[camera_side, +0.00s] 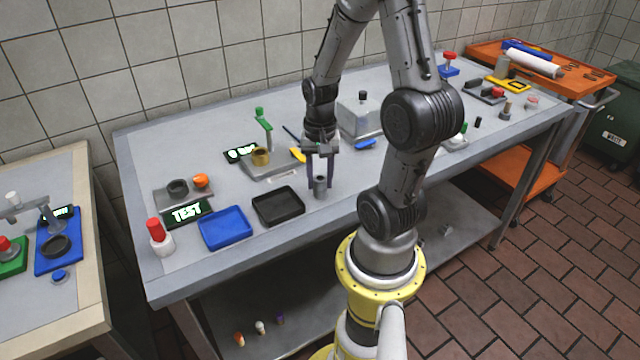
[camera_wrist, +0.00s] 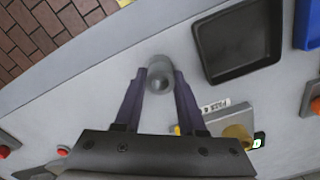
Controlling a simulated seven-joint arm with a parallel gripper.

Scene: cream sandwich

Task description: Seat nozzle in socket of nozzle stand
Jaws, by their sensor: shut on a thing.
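My gripper (camera_side: 320,180), with two dark purple fingers, points down over the front middle of the table. It is shut on a grey hollow cylinder, which looks like the nozzle (camera_side: 320,188). In the wrist view the nozzle (camera_wrist: 160,82) is between the fingertips (camera_wrist: 160,85), its round opening visible. I cannot tell whether its lower end touches the table. To its left and behind, a grey plate (camera_side: 272,168) carries a brass-coloured cup (camera_side: 260,157) and a green-topped post. The cup also shows in the wrist view (camera_wrist: 237,134). No label shows which fixture is the nozzle stand.
A black tray (camera_side: 278,206) lies just left of my gripper, and a blue tray (camera_side: 225,228) beyond it. A grey box (camera_side: 360,118) stands behind on the right. A red-capped white bottle (camera_side: 159,237) is at the left corner. The table front beside the nozzle is bare.

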